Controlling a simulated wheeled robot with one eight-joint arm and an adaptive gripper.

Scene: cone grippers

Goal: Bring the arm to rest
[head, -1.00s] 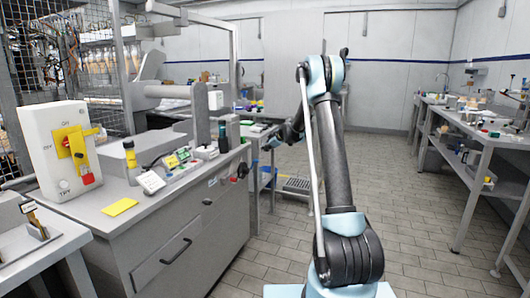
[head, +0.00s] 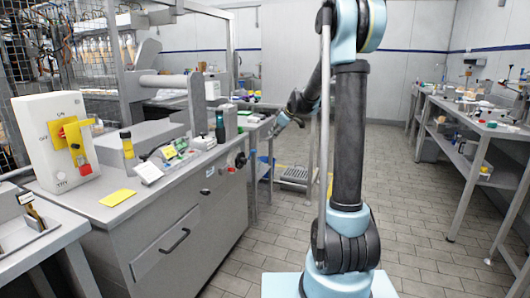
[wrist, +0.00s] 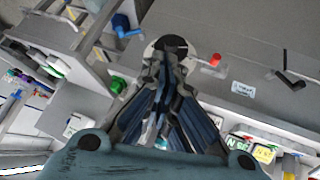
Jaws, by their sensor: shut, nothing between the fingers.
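My arm (head: 348,135) stands nearly upright in the middle of the head view. Its elbow (head: 360,22) is at the top edge, partly cut off. The forearm slopes down and left from the elbow, ending beside the right end of the grey bench. My gripper (wrist: 172,50) shows in the wrist view with its dark fingers together at the tips. It is shut and holds nothing. Beyond the tips lies a round white and black part (wrist: 187,50) on the grey bench side; I cannot tell the distance.
The grey bench (head: 160,215) on the left carries a switch box (head: 57,145), a yellow pad (head: 117,197) and small devices. A long worktable (head: 480,125) with clutter stands on the right. The tiled floor (head: 415,205) between is clear.

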